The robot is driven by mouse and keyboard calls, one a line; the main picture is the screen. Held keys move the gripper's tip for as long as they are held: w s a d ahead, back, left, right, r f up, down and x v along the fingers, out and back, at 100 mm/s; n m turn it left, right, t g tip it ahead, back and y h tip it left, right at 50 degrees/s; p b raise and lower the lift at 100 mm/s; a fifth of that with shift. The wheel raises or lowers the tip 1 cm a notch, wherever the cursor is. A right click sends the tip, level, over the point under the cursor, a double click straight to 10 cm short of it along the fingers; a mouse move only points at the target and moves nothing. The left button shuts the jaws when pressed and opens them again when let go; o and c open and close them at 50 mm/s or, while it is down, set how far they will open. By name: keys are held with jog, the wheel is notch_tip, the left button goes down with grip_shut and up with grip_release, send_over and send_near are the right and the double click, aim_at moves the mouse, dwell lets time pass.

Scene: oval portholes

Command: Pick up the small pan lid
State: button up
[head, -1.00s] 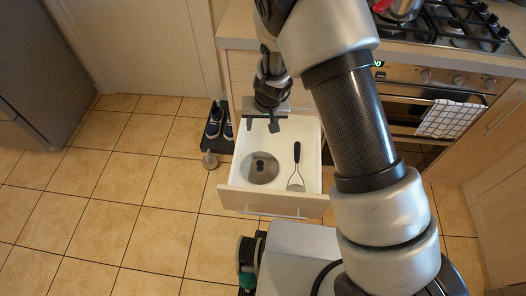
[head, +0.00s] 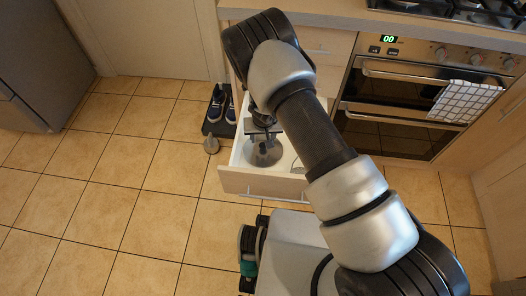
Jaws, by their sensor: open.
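The small pan lid (head: 266,156) is a round grey disc lying in the left part of an open white drawer (head: 240,153). My gripper (head: 266,134) is over the lid and hides its far part and the knob area. The jaws are open. I cannot tell from this view whether the fingers touch the knob or stay above it.
A masher (head: 297,166) lies right of the lid, mostly hidden by my arm. The drawer's wooden front (head: 262,184) faces me. Shoes (head: 220,106) on a dark mat and a small grey cone-shaped object (head: 211,145) stand left of the drawer. The oven (head: 400,105) is at right.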

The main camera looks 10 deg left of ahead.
aim_at(263, 145)
jog(key=shift+s+b+x, duration=0.2)
jog(key=shift+b+x, duration=0.3)
jog(key=shift+x, duration=0.85)
jog(key=shift+s+b+x, duration=0.2)
jog(key=shift+b+x, duration=0.25)
jog(key=shift+x, duration=0.95)
jog(key=shift+d+f, duration=0.1)
jog(key=shift+d, duration=0.1)
jog(key=shift+c, duration=0.2)
grip_shut()
